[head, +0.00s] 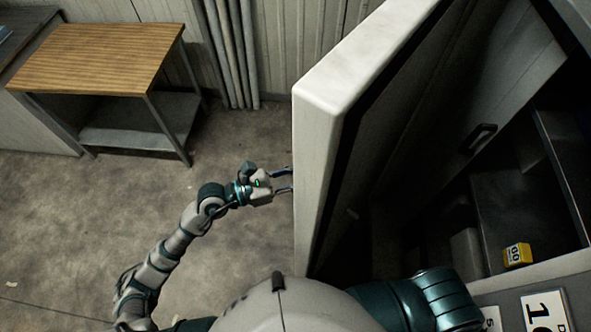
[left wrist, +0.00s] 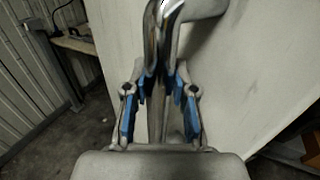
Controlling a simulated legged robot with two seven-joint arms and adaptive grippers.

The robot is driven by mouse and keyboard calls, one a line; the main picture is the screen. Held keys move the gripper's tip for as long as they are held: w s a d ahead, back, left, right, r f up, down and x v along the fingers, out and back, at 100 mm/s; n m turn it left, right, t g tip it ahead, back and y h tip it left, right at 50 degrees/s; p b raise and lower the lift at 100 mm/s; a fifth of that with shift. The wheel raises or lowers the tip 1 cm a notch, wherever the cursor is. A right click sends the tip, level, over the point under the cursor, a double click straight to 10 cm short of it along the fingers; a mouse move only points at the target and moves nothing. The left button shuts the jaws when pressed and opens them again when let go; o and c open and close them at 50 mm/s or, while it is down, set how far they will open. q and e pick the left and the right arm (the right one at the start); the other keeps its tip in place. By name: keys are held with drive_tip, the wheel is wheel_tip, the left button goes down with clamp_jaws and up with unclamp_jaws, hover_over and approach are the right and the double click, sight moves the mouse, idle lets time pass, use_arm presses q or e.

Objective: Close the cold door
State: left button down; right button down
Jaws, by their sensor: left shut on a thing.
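The cold door (head: 319,140) is a thick pale door standing open at the centre of the head view, its edge facing me. Its outer face fills much of the left wrist view (left wrist: 245,75). A shiny metal handle (left wrist: 168,28) stands out from that face. My left gripper (head: 288,180) is at the door's left side in the head view. In the left wrist view its blue-padded fingers (left wrist: 158,88) are closed around the handle's stem. In the head view the handle is hidden behind the door edge. My right gripper is not in view.
Right of the door is a dark interior with a black pull handle (head: 478,138) and a yellow numbered block (head: 517,255). White number plates (head: 545,312) are at the lower right. A wood-topped table (head: 98,58) stands upper left. The concrete floor between is clear.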

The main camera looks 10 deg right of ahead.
use_arm(q)
drive_tip(key=shift+w+r, duration=0.1)
drive_tip(key=c, duration=0.9)
unclamp_jaws()
drive_tip(key=shift+a, duration=0.1)
drive_tip(key=a, duration=0.8)
drive_tip(key=shift+s+a, duration=0.1)
drive_tip(key=shift+s, duration=0.25)
